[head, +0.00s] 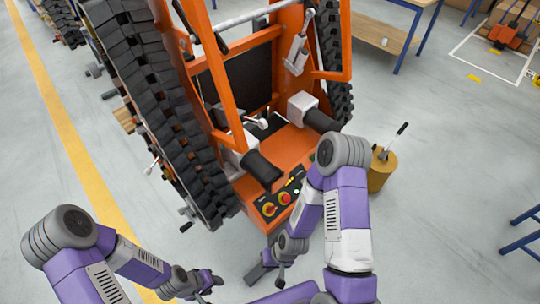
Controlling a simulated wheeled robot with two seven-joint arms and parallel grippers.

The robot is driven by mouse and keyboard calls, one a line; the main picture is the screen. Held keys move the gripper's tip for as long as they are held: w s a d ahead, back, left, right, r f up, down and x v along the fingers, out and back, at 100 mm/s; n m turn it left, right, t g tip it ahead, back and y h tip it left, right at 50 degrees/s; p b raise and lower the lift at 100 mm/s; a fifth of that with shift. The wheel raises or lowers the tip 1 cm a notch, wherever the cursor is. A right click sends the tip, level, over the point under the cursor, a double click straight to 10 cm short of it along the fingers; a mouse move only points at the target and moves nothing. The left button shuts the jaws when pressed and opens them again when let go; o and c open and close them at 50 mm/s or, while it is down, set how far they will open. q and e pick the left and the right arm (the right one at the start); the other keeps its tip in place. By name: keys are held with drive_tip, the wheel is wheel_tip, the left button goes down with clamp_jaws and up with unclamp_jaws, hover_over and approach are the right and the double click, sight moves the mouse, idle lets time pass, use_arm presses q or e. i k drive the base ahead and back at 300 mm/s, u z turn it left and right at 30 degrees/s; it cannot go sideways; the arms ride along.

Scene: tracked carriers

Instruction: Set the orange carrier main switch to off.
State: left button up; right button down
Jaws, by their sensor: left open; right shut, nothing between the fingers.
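The orange carrier (292,142) stands in the middle of the head view with black rubber tracks. Its dark control panel (277,205) is at the near end. It bears two red knobs on yellow discs, one on the left (269,209) and one on the right (285,198), plus small buttons. I cannot tell which is the main switch or its position. My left gripper (212,281) is open and empty, low in the view, left of and below the panel. My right gripper (281,280) is shut and empty below the panel, apart from the knobs.
A wooden bench (375,40) is behind, and a blue frame (522,232) is at right. The grey floor between is clear.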

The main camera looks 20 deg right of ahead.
sight(269, 210)
drive_tip(key=u, duration=2.45)
drive_tip(key=k, duration=0.9)
drive_tip(key=z, duration=1.2)
